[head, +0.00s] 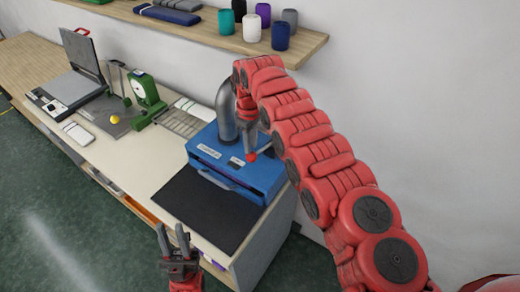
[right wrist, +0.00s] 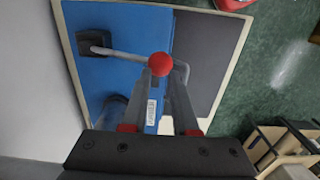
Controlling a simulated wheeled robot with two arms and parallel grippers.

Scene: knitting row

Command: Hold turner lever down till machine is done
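The turner machine is a blue box (head: 225,160) near the right end of the white bench, and it also shows in the right wrist view (right wrist: 112,70). Its lever is a grey rod (right wrist: 125,53) from a black mount to a red knob (right wrist: 160,66); the knob shows in the head view (head: 251,157). My right gripper (right wrist: 170,80) points down over the machine, its fingertips at the knob. Its fingers look apart, with a gap between them; I cannot tell whether they touch the knob. My left gripper (head: 172,232) is open and empty, low in front of the bench.
A dark mat (head: 208,208) lies in front of the machine. A green dial device (head: 146,98), a yellow ball (head: 115,119) and a hinged grey device (head: 75,82) are farther left. A shelf (head: 220,38) with yarn runs above.

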